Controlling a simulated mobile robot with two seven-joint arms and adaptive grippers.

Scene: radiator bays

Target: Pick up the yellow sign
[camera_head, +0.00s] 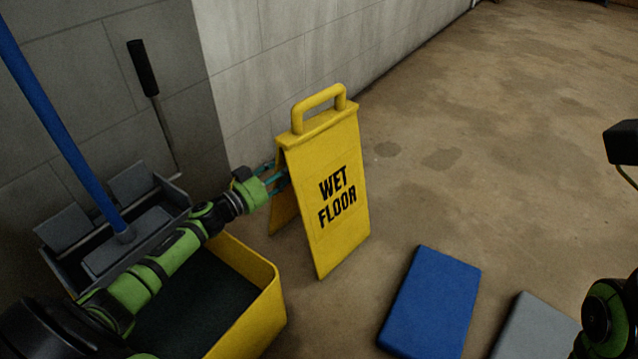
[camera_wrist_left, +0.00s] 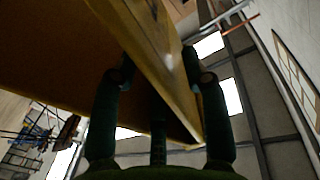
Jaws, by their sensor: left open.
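The yellow sign (camera_head: 335,200) stands upright as an A-frame on the floor, with "WET FLOOR" on its front panel and a loop handle on top. My left gripper (camera_head: 272,178) reaches in from the left at the sign's side, with its fingertips partly hidden behind the front panel's edge. In the left wrist view, the open fingers of the gripper (camera_wrist_left: 160,78) lie on both sides of an edge of the sign (camera_wrist_left: 60,50). I cannot tell whether they touch it. Part of my right arm shows at the right edge, but its gripper is out of view.
A yellow mop bucket (camera_head: 268,310) with a grey wringer (camera_head: 135,240) and a blue mop handle (camera_head: 60,125) stands left of the sign, under my left arm. A blue slab (camera_head: 432,303) and a grey slab (camera_head: 535,330) lie right. A wall (camera_head: 270,60) stands behind; open floor lies back right.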

